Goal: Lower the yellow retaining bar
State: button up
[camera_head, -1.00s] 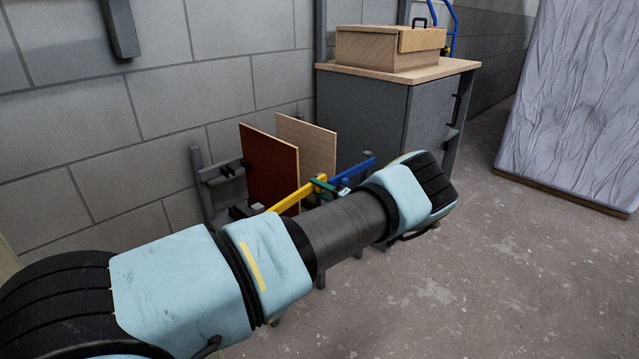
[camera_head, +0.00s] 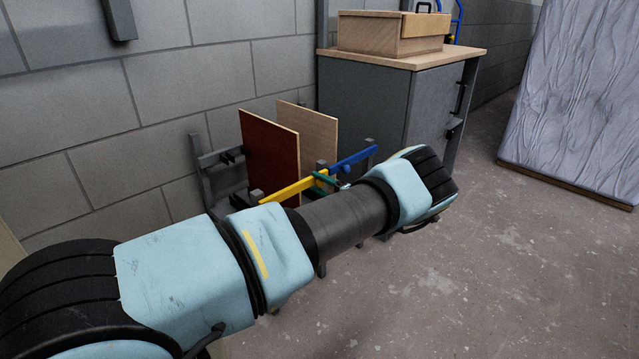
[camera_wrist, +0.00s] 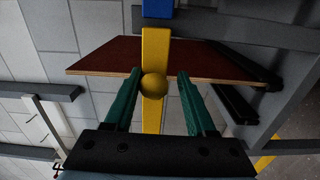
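My gripper (camera_wrist: 157,80) has two green fingers apart, one on each side of the knob, with visible gaps. The gripper's green fingers also show beside the bar's right end in the head view (camera_head: 323,181); my forearm hides most of the rest.
A dark red panel (camera_head: 270,158) and a light wood panel (camera_head: 318,140) stand in a grey rack (camera_head: 203,168) against the block wall. A blue bar (camera_head: 353,159) lies beyond the yellow one. A grey cabinet (camera_head: 365,105) stands behind. Open floor (camera_head: 500,270) lies to the right.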

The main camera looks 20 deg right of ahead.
jog(key=shift+o, duration=1)
jog(key=shift+r, duration=0.1)
jog(key=v, duration=1)
jog(key=shift+s+d, duration=0.2)
jog(key=shift+s, duration=0.1)
jog(key=shift+s, duration=0.1)
